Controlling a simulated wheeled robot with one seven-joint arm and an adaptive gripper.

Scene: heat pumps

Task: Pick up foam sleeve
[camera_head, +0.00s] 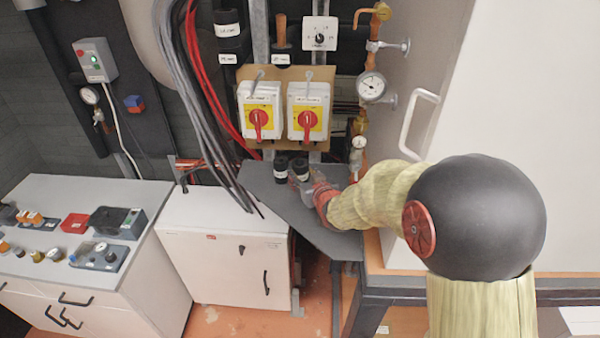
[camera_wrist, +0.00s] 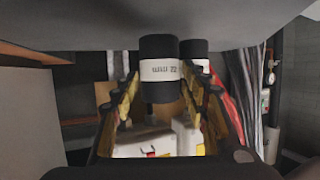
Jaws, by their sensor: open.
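Two short black foam sleeves with white label bands stand upright side by side on the dark grey shelf (camera_head: 262,185), the left sleeve (camera_head: 281,168) and the right sleeve (camera_head: 300,168). My gripper (camera_head: 302,184) is low over the shelf in front of them, open. The wrist view is upside down. There one foam sleeve (camera_wrist: 160,70), its label seeming to read 22, lies between the open fingers of my gripper (camera_wrist: 160,92). I cannot tell whether the fingers touch it. The other sleeve (camera_wrist: 196,48) shows partly hidden behind it.
Two red-and-yellow rotary switches (camera_head: 259,112) (camera_head: 308,113) are on the wall board behind the shelf. Grey and red cables (camera_head: 203,85) hang at its left. Copper pipework with a gauge (camera_head: 371,87) and a large white cabinet (camera_head: 500,85) stand to the right.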

